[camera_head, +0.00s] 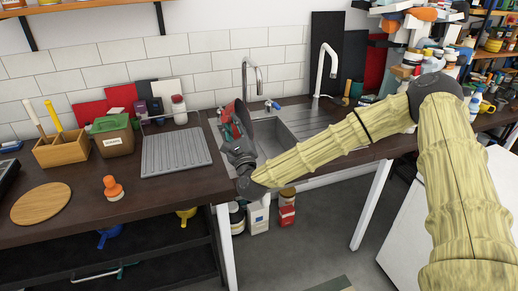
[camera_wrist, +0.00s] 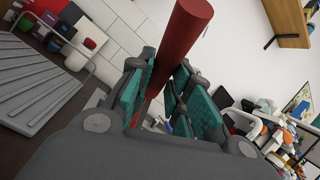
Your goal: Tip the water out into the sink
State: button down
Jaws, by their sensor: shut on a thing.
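My gripper (camera_head: 233,126) is at the near left edge of the grey metal sink (camera_head: 295,122), above the counter. In the wrist view, the green-padded fingers of my gripper (camera_wrist: 163,92) are shut on a dark red cylindrical thing (camera_wrist: 182,42). It also shows as a small red shape by the fingers in the head view (camera_head: 240,104). The red thing's far end, any opening and any water are hidden from me. A tall tap (camera_head: 245,75) stands behind the sink, with a second tap (camera_head: 333,62) to its right.
A ribbed grey drainer (camera_head: 176,152) lies left of the sink; it also shows in the wrist view (camera_wrist: 35,80). A green-lidded box (camera_head: 112,139), a wooden caddy (camera_head: 62,150), an orange-topped thing (camera_head: 113,189) and a round board (camera_head: 41,203) stand farther left. Crowded shelves are at right.

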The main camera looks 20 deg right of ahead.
jog(key=shift+s+d+r+m+h, duration=0.1)
jog(key=shift+d+r+m+h, duration=0.1)
jog(key=shift+d+m+h, duration=0.25)
jog(key=shift+s+d+b, duration=0.15)
jog(key=shift+d+b, duration=0.05)
jog(key=shift+b, duration=0.15)
jog(key=shift+s+d+m+t+b, duration=0.25)
jog(key=shift+d+m+t+b, duration=0.05)
jog(key=shift+d+m+b, duration=0.4)
jog(key=shift+r, duration=0.15)
jog(key=w+a+f+n+g+y+p, duration=0.2)
jog(key=w+a+f+n, duration=0.1)
jog(key=a+n, duration=0.4)
jog(key=shift+w+a+f+g, duration=0.15)
jog(key=shift+a+g, duration=0.25)
jog(key=shift+a, duration=0.2)
jog(key=shift+n+y, duration=0.25)
